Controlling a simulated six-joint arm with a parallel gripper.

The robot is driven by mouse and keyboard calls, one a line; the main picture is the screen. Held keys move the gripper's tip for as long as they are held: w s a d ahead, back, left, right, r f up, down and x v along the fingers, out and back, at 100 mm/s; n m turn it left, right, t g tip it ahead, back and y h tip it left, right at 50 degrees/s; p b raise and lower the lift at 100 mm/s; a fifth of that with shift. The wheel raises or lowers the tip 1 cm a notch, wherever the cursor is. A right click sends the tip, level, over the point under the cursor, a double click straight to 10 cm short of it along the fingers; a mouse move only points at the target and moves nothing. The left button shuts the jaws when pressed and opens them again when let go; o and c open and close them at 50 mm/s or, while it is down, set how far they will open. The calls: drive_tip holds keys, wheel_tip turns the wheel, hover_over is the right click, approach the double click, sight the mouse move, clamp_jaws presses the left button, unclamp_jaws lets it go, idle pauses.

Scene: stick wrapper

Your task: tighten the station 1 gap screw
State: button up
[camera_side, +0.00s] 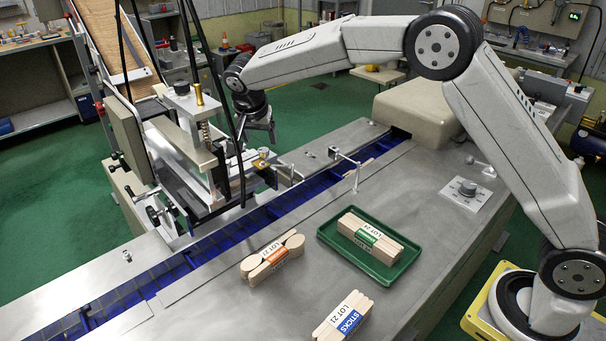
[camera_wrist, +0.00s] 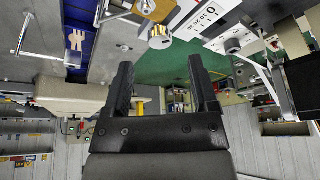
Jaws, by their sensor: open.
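My gripper (camera_side: 261,136) is open and empty at the right end of the wrapping station, above a small brass piece with a pale knob (camera_side: 263,153). In the wrist view its two dark fingers (camera_wrist: 161,66) stand wide apart with nothing between them. A round knurled silver knob (camera_wrist: 160,40) lies just past the fingertips, beside a brass block (camera_wrist: 150,9). A second round knob (camera_wrist: 233,45) is to its right, beside a white scale plate (camera_wrist: 208,18). No label shows which one is the station 1 gap screw.
A blue channel (camera_side: 300,188) runs across the steel table. A thin bent sensor post (camera_side: 354,172) stands right of my gripper. A green tray (camera_side: 391,278) holds a stick bundle; two more bundles (camera_side: 272,262) (camera_side: 343,318) lie nearby.

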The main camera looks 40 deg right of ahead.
drive_tip(key=shift+v, duration=1.9)
drive_tip(key=shift+d, duration=0.1)
drive_tip(key=n+y, duration=0.6)
drive_tip(key=n, duration=1.2)
approach(264, 150)
drive_tip(key=shift+s+d+f+t, duration=0.1)
drive_tip(key=shift+d+f+t, duration=0.05)
drive_tip(key=shift+f+t, duration=0.3)
drive_tip(key=shift+f, duration=0.1)
drive_tip(key=shift+x, duration=3.8)
